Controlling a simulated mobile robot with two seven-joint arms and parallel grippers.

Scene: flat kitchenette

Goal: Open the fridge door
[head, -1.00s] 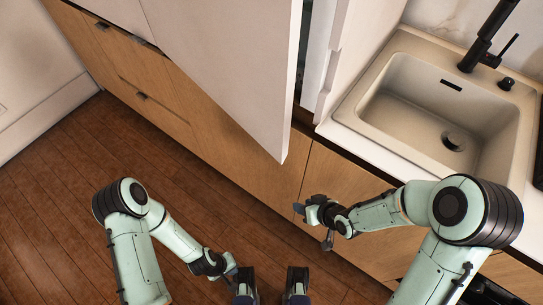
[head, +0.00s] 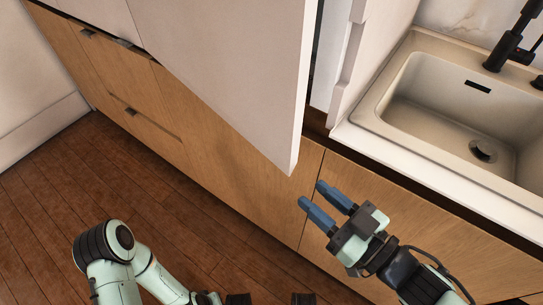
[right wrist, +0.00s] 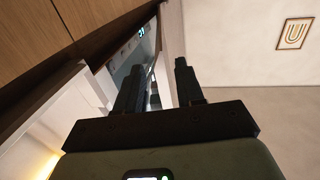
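The fridge door (head: 225,70) is the tall white panel at the top of the head view. It stands ajar, with a dark gap between its free edge and the white fridge side (head: 345,75). My right gripper (head: 311,194) is open and empty, with its blue-grey fingers just below the door's lower corner and apart from it. In the right wrist view the two fingers (right wrist: 158,68) are spread, pointing up toward the gap, where a small lit display (right wrist: 141,33) shows inside. My left arm is at the lower left of the head view; its gripper is cut off by the frame.
A beige sink (head: 450,115) with a black tap (head: 508,45) is set in the counter right of the fridge. Wooden cabinet fronts (head: 225,135) run below the door. The wooden floor (head: 60,215) at left is clear. A framed picture (right wrist: 294,33) hangs on the wall.

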